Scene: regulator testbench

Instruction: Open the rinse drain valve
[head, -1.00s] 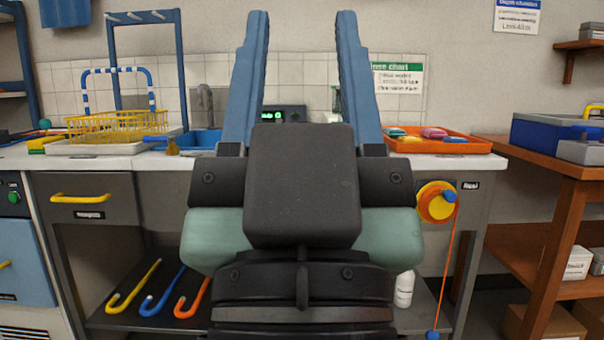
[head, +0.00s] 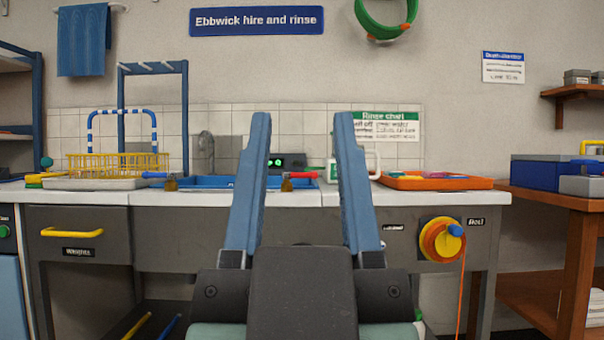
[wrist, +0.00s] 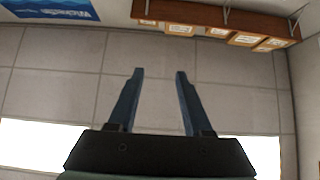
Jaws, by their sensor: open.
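Two small brass valves sit at the front edge of the sink counter in the head view. One has a blue lever (head: 155,174) pointing left; the other has a red lever (head: 300,174) pointing right. I cannot read which one is the rinse drain valve. The blue sink basin (head: 210,182) lies between and behind them. My gripper (head: 303,118) is open and empty, its fingers pointing up in front of the counter. The red-lever valve shows between the fingers, apart from them. In the wrist view, my gripper (wrist: 158,73) has nothing between its fingers, and neither valve shows.
A yellow wire basket (head: 118,165) stands on the left counter and an orange tray (head: 435,182) on the right. A white jug with a handle stands behind the right finger. A reel (head: 440,240) with orange cord hangs on the counter front. A wooden shelf unit (head: 575,240) stands at right.

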